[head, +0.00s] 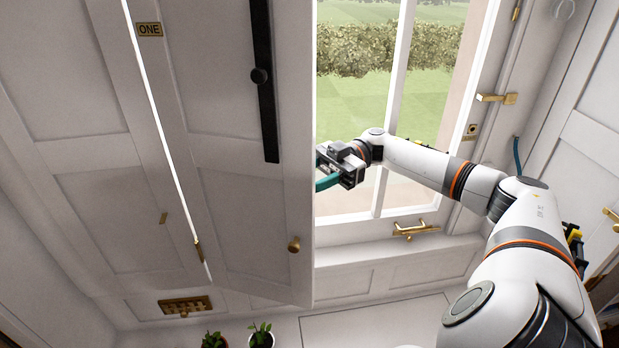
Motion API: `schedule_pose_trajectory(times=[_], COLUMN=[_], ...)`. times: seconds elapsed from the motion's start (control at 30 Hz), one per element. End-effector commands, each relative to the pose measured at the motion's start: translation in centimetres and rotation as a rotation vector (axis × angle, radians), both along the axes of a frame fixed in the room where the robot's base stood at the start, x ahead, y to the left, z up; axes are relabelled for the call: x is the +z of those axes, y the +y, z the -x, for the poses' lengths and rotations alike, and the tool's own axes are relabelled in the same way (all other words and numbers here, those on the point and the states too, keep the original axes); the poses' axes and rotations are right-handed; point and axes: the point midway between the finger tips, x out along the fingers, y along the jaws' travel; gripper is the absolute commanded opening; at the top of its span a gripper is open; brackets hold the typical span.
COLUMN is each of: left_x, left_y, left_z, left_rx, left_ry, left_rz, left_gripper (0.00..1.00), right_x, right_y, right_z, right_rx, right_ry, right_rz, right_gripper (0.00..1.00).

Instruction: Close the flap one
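The flap one (220,130) is a white panelled shutter standing partly open at the left of the window. A brass plate (149,29) reading "ONE" is near its upper left. It carries a black vertical bar (262,80) and a round brass knob (294,245). My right gripper (325,172) is at the flap's free right edge, in front of the window. Its teal finger parts show, but the tips seem cut off by the flap's edge. I cannot tell whether it touches the flap or how wide it is open. My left gripper is out of view.
The sash window (390,100) has a brass handle (416,229) at its bottom. A white panel (590,130) stands at the right. Two small potted plants (261,336) are below the flap. A brass vent (186,306) lies at lower left.

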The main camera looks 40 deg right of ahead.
Motion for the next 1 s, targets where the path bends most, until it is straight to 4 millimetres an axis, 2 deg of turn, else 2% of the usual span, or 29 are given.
schedule_pose_trajectory(times=[0.27, 0.37, 0.7, 0.83, 1.0], left_x=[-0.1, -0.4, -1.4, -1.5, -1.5], left_y=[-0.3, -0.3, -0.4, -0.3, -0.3], left_z=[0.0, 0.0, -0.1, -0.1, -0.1], left_rx=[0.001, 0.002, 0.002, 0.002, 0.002], left_ry=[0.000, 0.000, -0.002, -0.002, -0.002], left_rz=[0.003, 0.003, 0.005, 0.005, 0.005], left_gripper=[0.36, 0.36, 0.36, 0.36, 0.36], right_x=[0.5, 1.8, 8.1, 9.5, 10.1], right_y=[0.0, -0.1, -0.2, -0.2, -0.3], right_z=[-0.1, -0.1, 0.2, 0.3, 0.3], right_rx=[-0.006, -0.005, -0.002, -0.001, 0.000], right_ry=[-0.004, -0.009, -0.010, -0.007, -0.005], right_rz=[-0.001, -0.001, -0.003, -0.003, -0.004], right_gripper=[0.42, 0.42, 0.42, 0.42, 0.42])
